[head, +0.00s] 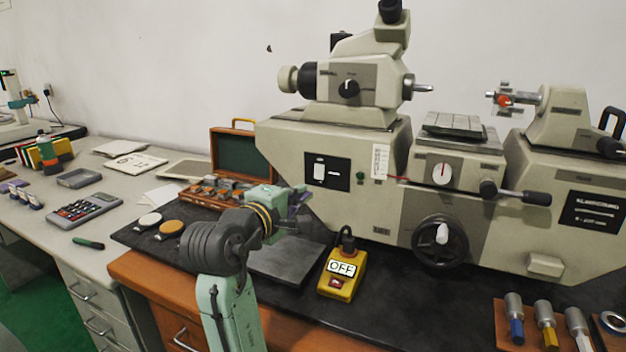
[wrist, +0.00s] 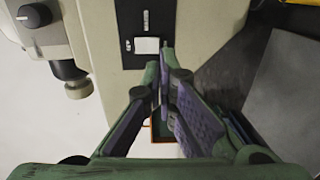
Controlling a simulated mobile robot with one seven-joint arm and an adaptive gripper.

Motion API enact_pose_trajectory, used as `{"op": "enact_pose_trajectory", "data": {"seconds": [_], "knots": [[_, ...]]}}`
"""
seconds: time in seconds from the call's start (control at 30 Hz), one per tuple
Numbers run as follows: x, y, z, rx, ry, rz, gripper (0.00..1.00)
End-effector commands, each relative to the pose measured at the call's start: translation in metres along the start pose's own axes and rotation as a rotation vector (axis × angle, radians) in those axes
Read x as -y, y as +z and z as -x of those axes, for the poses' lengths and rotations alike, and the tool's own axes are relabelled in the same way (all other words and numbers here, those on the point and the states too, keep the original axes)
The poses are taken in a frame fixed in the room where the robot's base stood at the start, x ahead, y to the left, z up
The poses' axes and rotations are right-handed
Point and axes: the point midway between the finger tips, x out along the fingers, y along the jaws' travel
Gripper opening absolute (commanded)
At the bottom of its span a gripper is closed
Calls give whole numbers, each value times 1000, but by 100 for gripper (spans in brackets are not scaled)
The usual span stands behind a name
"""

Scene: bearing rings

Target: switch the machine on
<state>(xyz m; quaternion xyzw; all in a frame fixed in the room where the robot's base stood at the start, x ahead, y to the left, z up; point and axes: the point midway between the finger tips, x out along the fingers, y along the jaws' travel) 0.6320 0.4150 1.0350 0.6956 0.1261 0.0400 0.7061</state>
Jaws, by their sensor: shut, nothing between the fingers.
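The machine (head: 290,140) is a large cream measuring bench at the back of the table. On its left front a black panel (head: 341,184) carries a white switch (head: 319,172). The white switch also shows in the wrist view (wrist: 147,45), just beyond my fingertips. A yellow box (head: 351,283) with an OFF label (head: 342,267) and a red button (head: 336,283) stands on the dark mat in front of the machine. My gripper (head: 298,203) is shut and empty, in front of the machine's lower left, left of the yellow box. In the wrist view its fingertips (wrist: 165,62) point towards the panel; contact cannot be told.
An open green-lined case (head: 240,155) stands behind my gripper. A grey plate (head: 285,262) lies below it. A handwheel (head: 440,240) sticks out on the machine's front. Several colour-handled tools (head: 515,320) lie at the front right.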

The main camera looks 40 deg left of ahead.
Motion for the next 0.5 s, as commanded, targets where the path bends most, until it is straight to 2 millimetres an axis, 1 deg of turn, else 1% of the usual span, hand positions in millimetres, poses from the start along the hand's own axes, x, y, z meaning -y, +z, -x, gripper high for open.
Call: {"op": "enact_pose_trajectory", "data": {"seconds": [0.03, 0.2, 0.3, 0.4, 0.5], "knots": [[-1, 1, -12, 3, -4, 1, 0], [-2, 0, -44, 2, -2, 2, 0], [-1, 0, -57, 1, -3, 1, 0], [-1, 0, -66, 1, -2, 0, 0], [0, 0, -71, 0, 0, 0, 0]]}}
